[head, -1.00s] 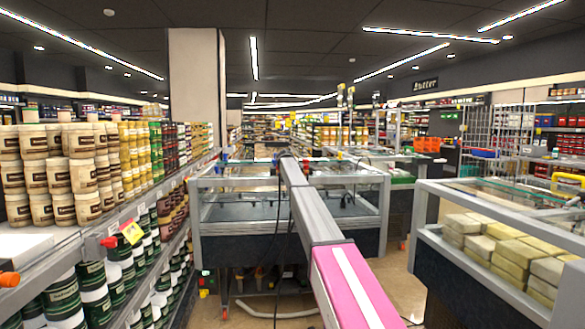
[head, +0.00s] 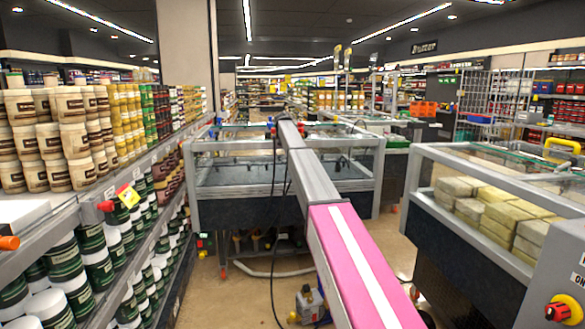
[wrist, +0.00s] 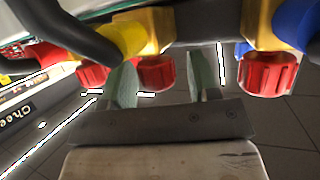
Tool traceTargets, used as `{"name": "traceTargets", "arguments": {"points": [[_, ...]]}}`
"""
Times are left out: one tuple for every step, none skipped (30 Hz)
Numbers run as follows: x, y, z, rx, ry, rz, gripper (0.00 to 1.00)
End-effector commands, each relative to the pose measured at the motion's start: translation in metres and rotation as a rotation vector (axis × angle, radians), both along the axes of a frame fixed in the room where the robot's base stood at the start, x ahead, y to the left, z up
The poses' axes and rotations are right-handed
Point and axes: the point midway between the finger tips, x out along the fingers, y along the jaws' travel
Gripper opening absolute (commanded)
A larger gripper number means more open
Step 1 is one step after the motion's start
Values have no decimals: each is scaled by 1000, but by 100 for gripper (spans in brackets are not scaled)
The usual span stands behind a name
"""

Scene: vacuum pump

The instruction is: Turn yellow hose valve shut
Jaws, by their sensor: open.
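In the wrist view, a yellow hose end (wrist: 121,38) meets a brass valve body (wrist: 154,28). Below that body is a ribbed red knob (wrist: 157,72). My gripper (wrist: 160,85) is open, with one pale green finger on each side of this knob. I cannot tell whether the fingers touch it. Another red knob (wrist: 93,73) shows left of the left finger, partly hidden by it. At the right, a blue hose end (wrist: 294,22) meets another brass body with its own red knob (wrist: 268,73). In the head view, my arm hides the gripper and the yellow valve.
A dark hose (wrist: 65,30) crosses the upper left of the wrist view. In the head view, a glass-topped cabinet (head: 232,210) stands ahead under my arm. Shelves of jars (head: 60,135) line the left. A cabinet of wrapped blocks (head: 465,245) stands at the right, with floor between.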

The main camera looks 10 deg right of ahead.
Motion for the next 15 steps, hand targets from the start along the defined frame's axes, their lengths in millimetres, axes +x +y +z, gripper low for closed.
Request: {"name": "traceTargets", "arguments": {"points": [[-1, -2, 0, 1, 0, 27, 56], [-1, -2, 0, 2, 0, 43, 56], [-1, -2, 0, 1, 0, 65, 56], [-1, -2, 0, 1, 0, 81, 56], [-1, -2, 0, 2, 0, 97, 56], [-1, -2, 0, 1, 0, 117, 56], [-1, -2, 0, 2, 0, 131, 56], [-1, -2, 0, 2, 0, 147, 56], [-1, -1, 0, 2, -1, 165, 56], [-1, -1, 0, 2, 0, 177, 56], [-1, -1, 0, 1, 0, 189, 56], [-1, -1, 0, 0, -1, 206, 56], [-1, -1, 0, 1, -1, 217, 56], [-1, -1, 0, 1, -1, 227, 56], [-1, -2, 0, 1, -1, 241, 56]]}}
